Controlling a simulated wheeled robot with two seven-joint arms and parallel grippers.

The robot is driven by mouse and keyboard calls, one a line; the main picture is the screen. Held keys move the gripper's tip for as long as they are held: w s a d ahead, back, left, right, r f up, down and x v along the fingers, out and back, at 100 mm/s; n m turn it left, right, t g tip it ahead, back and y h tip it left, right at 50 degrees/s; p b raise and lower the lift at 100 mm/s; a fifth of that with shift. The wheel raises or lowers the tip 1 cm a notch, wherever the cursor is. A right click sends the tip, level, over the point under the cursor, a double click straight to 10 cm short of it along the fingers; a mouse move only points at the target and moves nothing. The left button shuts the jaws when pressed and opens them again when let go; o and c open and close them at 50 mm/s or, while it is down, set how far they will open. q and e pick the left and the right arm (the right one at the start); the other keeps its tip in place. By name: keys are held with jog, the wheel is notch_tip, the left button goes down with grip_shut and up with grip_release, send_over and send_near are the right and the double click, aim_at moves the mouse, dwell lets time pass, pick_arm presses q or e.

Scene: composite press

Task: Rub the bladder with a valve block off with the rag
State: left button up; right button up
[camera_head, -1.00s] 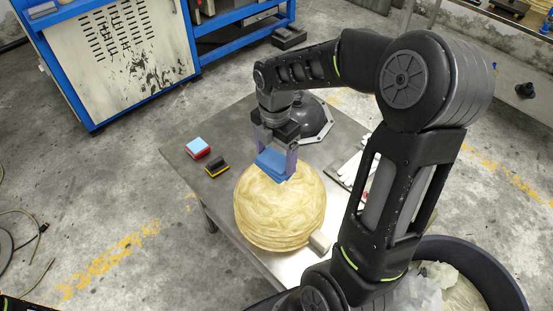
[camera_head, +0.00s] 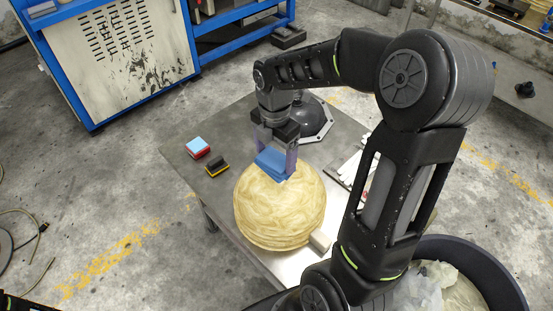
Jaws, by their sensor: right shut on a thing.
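The bladder (camera_head: 278,215) is a round, tan, streaky ball on the grey metal table (camera_head: 188,150). A small beige block (camera_head: 319,241), which looks like its valve block, sits at its lower right side. My right gripper (camera_head: 275,162) is shut on the folded blue rag (camera_head: 271,164) and points down at the bladder's top. The rag appears to touch the bladder's upper surface; the exact contact is hard to tell. My left gripper is not in view.
A light-blue and red block (camera_head: 198,147) and a black and yellow block (camera_head: 216,166) lie on the table's left. A dark dome with a flange (camera_head: 314,118) stands behind the gripper. White strips (camera_head: 352,170) lie at right. A dark bin (camera_head: 487,268) stands lower right.

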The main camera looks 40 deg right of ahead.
jog(key=shift+f+b, duration=1.95)
jog(key=shift+f, duration=1.05)
jog(key=shift+f+b, duration=0.4)
jog(key=shift+f, duration=0.15)
jog(key=shift+d, duration=0.1)
jog(key=shift+w+d+r+p, duration=0.15)
jog(key=shift+d+p, duration=0.15)
jog(key=shift+d, duration=0.65)
jog(key=shift+d, duration=1)
